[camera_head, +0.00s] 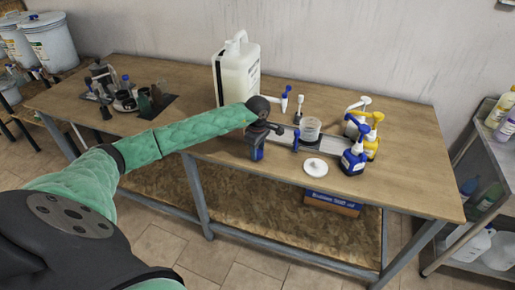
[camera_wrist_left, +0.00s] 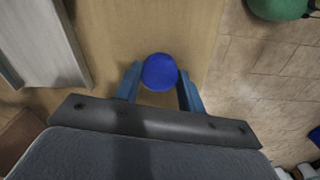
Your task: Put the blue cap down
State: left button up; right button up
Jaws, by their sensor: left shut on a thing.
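My left gripper (camera_head: 276,147) reaches over the front part of the wooden table (camera_head: 350,200), left of a white round lid. In the left wrist view, its two blue fingers are shut on the blue cap (camera_wrist_left: 160,72), which shows as a round blue top between them. In that view the table lies below the cap, close to its front edge. I cannot tell whether the cap touches the table. In the head view I cannot make out the cap apart from the blue fingers. My right gripper is not in view.
A white lid (camera_head: 316,167) lies near a metal tray (camera_head: 335,143). Bare table lies left of the gripper and at the right end.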

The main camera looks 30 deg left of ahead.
pick_arm(q)
jog(key=shift+f, duration=0.1)
jog(key=shift+f, duration=0.1)
jog(key=o, duration=0.9)
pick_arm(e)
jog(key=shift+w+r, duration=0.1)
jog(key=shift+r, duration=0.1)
pick_arm(q)
jog(key=shift+r, duration=0.25)
jog(key=shift+r, duration=0.15)
jog(key=shift+r+b, duration=0.3)
jog(key=shift+b, duration=0.1)
notch_tip(320, 180, up, 11)
jog(key=b, duration=0.4)
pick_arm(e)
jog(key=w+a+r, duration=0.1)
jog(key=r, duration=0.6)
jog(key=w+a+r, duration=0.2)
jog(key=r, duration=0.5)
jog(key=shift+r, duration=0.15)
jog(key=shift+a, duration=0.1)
